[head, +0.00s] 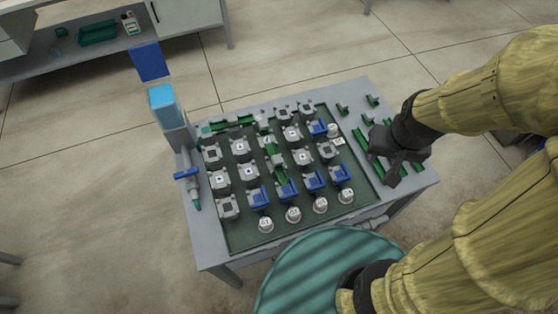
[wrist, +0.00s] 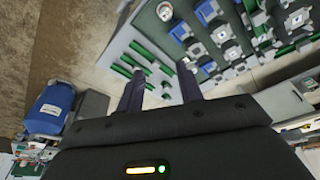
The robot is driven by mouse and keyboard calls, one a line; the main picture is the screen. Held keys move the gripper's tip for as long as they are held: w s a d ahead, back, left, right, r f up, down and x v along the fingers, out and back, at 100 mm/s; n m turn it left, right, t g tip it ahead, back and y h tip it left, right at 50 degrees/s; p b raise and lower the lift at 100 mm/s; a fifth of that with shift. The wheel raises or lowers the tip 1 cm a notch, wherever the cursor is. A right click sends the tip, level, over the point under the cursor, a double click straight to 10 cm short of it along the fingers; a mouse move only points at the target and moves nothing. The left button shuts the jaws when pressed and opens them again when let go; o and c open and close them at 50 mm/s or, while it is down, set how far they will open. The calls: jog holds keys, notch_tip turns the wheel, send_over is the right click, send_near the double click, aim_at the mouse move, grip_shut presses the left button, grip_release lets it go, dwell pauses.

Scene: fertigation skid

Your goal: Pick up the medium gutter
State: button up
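Several green gutters of differing length lie on the right part of the grey table; one shows in the head view (head: 375,167) just left of my gripper, partly hidden by it. In the wrist view, long green gutters (wrist: 140,52) lie beyond the fingertips and a short green piece (wrist: 165,69) shows between them. I cannot tell for certain which is the medium gutter. My gripper (head: 388,160) is over this area of the table. In the wrist view the fingers (wrist: 161,72) are apart with nothing visibly held. Its height above the gutters is unclear.
A dark green board (head: 240,236) with several grey and blue fittings and white caps fills the table's middle. A blue-topped column (head: 163,100) stands at the left edge. Small green pieces (head: 371,100) lie at the far right. A shelf bench (head: 60,67) stands behind.

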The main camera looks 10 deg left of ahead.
jog(key=o, duration=0.3)
jog(key=shift+o, duration=0.3)
jog(key=shift+w+a+r+m+p, duration=0.1)
jog(key=shift+w+a+m+p, duration=0.2)
jog(key=shift+a+m, duration=0.25)
jog(key=m+g+p, duration=0.3)
jog(key=m+p, duration=0.5)
jog(key=m, duration=2.1)
send_over(278, 157)
jog(key=d, duration=0.1)
notch_tip(278, 157, down, 5)
jog(key=shift+w+d+r+n+y, duration=0.15)
jog(key=shift+w+n+y, duration=0.1)
jog(key=shift+w+y, duration=0.15)
jog(key=f, duration=0.8)
jog(key=a+f, duration=0.1)
jog(key=f, duration=0.3)
jog(key=shift+s, duration=0.3)
